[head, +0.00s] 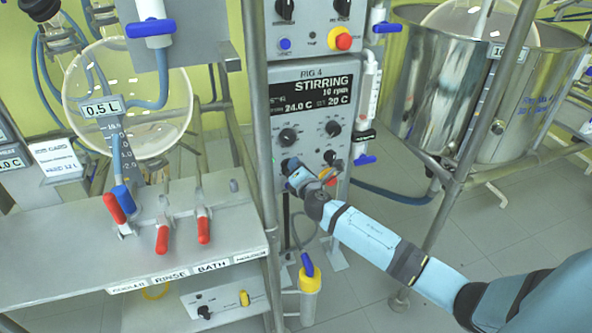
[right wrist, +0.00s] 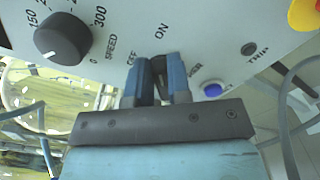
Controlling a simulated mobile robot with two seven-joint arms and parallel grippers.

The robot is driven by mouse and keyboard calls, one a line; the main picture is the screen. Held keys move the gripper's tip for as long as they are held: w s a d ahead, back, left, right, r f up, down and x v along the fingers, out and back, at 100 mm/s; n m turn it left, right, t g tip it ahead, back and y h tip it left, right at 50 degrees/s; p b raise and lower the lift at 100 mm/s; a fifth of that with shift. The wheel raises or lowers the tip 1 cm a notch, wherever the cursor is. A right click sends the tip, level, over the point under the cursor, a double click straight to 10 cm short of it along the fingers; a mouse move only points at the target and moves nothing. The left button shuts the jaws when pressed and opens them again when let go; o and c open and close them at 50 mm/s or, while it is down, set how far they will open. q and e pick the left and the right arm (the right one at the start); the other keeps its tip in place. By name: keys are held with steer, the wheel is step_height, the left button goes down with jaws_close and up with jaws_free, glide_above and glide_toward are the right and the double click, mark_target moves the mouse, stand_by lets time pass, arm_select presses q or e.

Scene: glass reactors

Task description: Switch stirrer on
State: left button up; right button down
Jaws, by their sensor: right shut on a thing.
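The control panel (head: 318,75) of RIG 4 stands in the middle of the head view. Its dark display (head: 312,90) reads STIRRING, 10 rpm, 24.0 C and 20 C. My right gripper (head: 292,172) is at the panel's lower left. In the right wrist view its two blue fingers (right wrist: 157,70) are shut on a small black switch (right wrist: 159,66) between the OFF and ON labels. The fingers hide most of the switch, so its exact position is unclear. The black SPEED knob (right wrist: 62,40) is left of the fingers. My left gripper is not in view.
A blue button (right wrist: 213,90), a dark TRIP button (right wrist: 249,48) and a yellow-red emergency button (right wrist: 305,14) lie right of the fingers. A shelf with red-handled valves (head: 162,238) stands left; a steel vessel (head: 440,85) and frame posts stand right.

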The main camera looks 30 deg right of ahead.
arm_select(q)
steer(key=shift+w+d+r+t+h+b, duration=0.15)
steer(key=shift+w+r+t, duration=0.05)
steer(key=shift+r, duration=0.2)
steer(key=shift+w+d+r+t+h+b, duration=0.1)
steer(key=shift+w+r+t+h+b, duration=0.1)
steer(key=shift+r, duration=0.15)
arm_select(e)
steer(key=shift+d+f+m, duration=0.1)
steer(key=shift+f+m, duration=0.05)
steer(key=shift+m, duration=0.75)
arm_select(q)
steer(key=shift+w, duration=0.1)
arm_select(e)
steer(key=c, duration=1.1)
jaws_free()
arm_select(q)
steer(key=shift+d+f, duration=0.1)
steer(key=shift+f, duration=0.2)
arm_select(e)
steer(key=shift+o, duration=0.2)
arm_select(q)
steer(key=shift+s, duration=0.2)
